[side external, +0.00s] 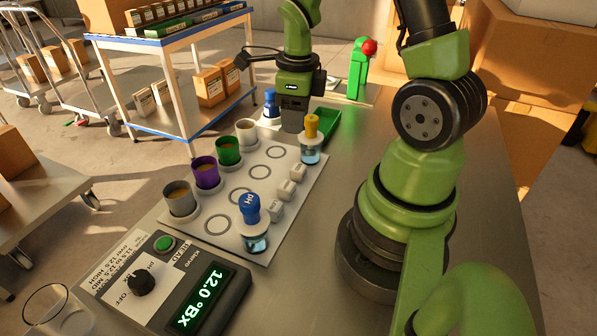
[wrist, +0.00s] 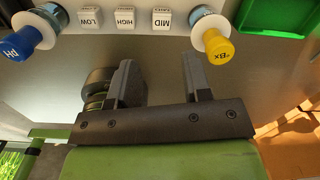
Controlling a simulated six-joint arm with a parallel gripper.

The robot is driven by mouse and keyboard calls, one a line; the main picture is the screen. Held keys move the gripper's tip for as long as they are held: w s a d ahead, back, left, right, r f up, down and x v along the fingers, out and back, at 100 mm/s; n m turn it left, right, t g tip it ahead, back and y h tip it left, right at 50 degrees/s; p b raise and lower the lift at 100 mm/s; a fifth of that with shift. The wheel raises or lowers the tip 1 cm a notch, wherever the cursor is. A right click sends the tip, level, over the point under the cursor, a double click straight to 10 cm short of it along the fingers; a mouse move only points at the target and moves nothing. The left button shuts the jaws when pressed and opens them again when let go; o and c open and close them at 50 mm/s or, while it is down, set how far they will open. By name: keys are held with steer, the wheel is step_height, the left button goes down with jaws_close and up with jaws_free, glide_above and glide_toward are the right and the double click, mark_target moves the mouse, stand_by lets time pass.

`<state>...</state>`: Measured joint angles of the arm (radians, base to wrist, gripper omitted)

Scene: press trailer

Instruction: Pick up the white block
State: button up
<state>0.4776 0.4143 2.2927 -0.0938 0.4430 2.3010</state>
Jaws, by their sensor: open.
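Three small white blocks sit in a row along the edge of the pale board. The MID block (wrist: 162,19) is nearest the yellow-capped bottle and also shows in the side view (side external: 298,171). The HIGH block (wrist: 126,19) is in the middle, also in the side view (side external: 286,189). The LOW block (wrist: 90,19) is nearest the blue-capped bottle, also in the side view (side external: 275,210). My gripper (side external: 292,120) is at the far end of the board, apart from the blocks. In the wrist view its jaws (wrist: 160,78) are open with nothing between them.
A yellow-capped bottle (side external: 311,140) and a blue-capped pH bottle (side external: 253,225) stand at the ends of the row. Several cups, including a purple one (side external: 206,172), line the board's left side. A green tray (side external: 327,123) and meter (side external: 203,297) flank the board.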

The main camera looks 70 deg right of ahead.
step_height(320, 180, down, 2)
steer(key=m, duration=0.2)
glide_above(298, 167)
steer(key=shift+m+g, duration=0.3)
steer(key=f, duration=0.4)
steer(key=shift+s+d+f, duration=0.15)
steer(key=shift+s+f, duration=0.05)
steer(key=shift+w+f, duration=0.15)
steer(key=shift+f, duration=2.8)
steer(key=c, duration=0.7)
steer(key=shift+r, duration=0.2)
